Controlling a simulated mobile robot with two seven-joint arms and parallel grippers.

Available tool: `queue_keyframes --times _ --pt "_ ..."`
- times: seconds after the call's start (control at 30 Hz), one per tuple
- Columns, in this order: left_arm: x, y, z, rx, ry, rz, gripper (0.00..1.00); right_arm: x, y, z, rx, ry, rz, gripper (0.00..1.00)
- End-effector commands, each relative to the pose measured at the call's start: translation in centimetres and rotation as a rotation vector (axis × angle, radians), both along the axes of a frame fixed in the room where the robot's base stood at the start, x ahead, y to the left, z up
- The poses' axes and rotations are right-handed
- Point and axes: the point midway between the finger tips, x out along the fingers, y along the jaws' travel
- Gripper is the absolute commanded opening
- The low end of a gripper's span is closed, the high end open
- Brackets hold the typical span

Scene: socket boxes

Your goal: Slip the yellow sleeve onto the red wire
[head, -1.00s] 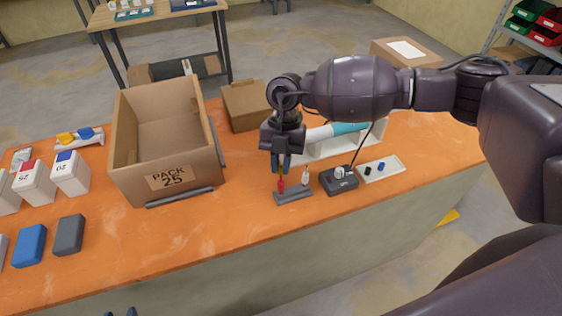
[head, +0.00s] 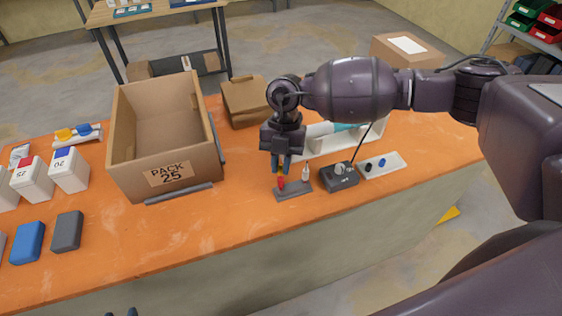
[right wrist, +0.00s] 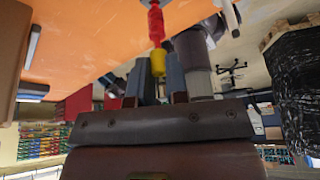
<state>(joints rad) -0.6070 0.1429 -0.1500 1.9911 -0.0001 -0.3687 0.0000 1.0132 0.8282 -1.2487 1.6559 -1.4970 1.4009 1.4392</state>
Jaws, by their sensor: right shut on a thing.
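My right gripper (head: 280,166) points down over a small grey block and is shut on the yellow sleeve, which shows between the fingers in the right wrist view (right wrist: 158,62). The red wire (head: 280,184) stands upright from the grey block (head: 295,191), directly below the fingertips. In the right wrist view the red wire (right wrist: 156,25) lines up with the sleeve's end and meets it; I cannot tell how much of the wire is inside. Two dark fingertips of my left gripper (head: 120,313) show apart at the bottom edge of the head view.
A white piece (head: 305,173) stands on the same grey block. A dark device (head: 339,179) and a pale tray (head: 398,162) with small black and blue pieces lie to the right. A large open carton (head: 190,155) stands left. The orange table front is clear.

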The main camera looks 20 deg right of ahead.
Motion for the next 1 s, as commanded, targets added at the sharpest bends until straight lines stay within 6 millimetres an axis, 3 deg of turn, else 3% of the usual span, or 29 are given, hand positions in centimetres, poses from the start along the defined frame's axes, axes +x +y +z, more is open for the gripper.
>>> queue_keyframes --times 0.67,0.7,0.83,0.87,1.0 --pt "0.46 -0.08 -0.14 0.000 -0.007 -0.003 0.43 -0.01 0.00 -0.68 0.000 0.000 0.000 0.04" --pt "0.48 -0.09 -0.12 0.000 -0.008 -0.003 0.43 -0.01 0.00 -0.68 0.000 0.000 0.000 0.21" --pt "0.49 -0.09 -0.12 0.000 -0.008 -0.003 0.43 -0.01 0.00 -0.68 0.000 0.000 0.000 0.41" --pt "0.49 -0.09 -0.12 0.000 -0.008 -0.003 0.43 -0.01 0.00 -0.68 0.000 0.000 0.000 0.45" --pt "0.47 -0.09 -0.14 0.000 -0.007 -0.003 0.43 -0.01 0.00 -0.68 0.000 0.000 0.000 0.45"
